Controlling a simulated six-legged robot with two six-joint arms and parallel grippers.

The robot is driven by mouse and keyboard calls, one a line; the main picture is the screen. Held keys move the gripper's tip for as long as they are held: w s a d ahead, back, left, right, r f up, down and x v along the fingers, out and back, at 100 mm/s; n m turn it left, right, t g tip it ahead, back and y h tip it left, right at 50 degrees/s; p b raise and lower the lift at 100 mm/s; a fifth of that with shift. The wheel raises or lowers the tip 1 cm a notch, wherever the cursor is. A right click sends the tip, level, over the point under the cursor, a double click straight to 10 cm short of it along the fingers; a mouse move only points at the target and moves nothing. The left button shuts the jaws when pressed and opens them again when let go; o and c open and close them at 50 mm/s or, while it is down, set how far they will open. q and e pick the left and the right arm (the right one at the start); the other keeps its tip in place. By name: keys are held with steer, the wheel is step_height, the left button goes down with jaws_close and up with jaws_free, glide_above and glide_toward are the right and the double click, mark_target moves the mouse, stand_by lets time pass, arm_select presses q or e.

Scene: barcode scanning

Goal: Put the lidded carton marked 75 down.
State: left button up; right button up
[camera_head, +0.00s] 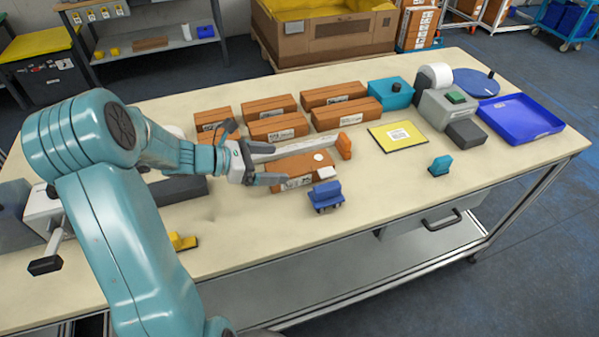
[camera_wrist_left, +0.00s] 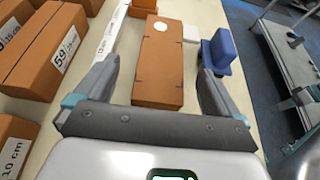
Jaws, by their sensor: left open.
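An orange-brown carton (camera_head: 310,168) with a round white spot on top lies flat on the table (camera_head: 390,225). A label shows on its near side, but I cannot read a 75 on it. My left gripper (camera_head: 254,155) is open at the carton's left end. In the left wrist view the carton (camera_wrist_left: 160,65) lies between the two spread fingers (camera_wrist_left: 157,72), with a gap on each side. A pale measuring bar (camera_head: 295,148) with an orange end block lies along its far side. My right gripper is not in view.
Several similar cartons (camera_head: 340,113) stand behind in two rows. A blue clamp-like piece (camera_head: 326,195) stands close to the carton's near side. A yellow sheet (camera_head: 398,136), a label printer (camera_head: 445,108) and a blue tray (camera_head: 520,118) are further right.

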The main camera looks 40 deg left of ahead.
mark_target(300, 164)
arm_select(q)
steer(key=x, duration=0.4)
steer(key=shift+w+d+p, duration=0.2)
steer(key=shift+d+p, duration=0.1)
steer(key=shift+d, duration=0.1)
steer(key=shift+w+d+f, duration=0.1)
steer(key=shift+w+f, duration=0.05)
steer(key=shift+w, duration=0.3)
steer(key=shift+s, duration=0.1)
steer(key=c, duration=1.1)
steer(key=shift+c, duration=0.2)
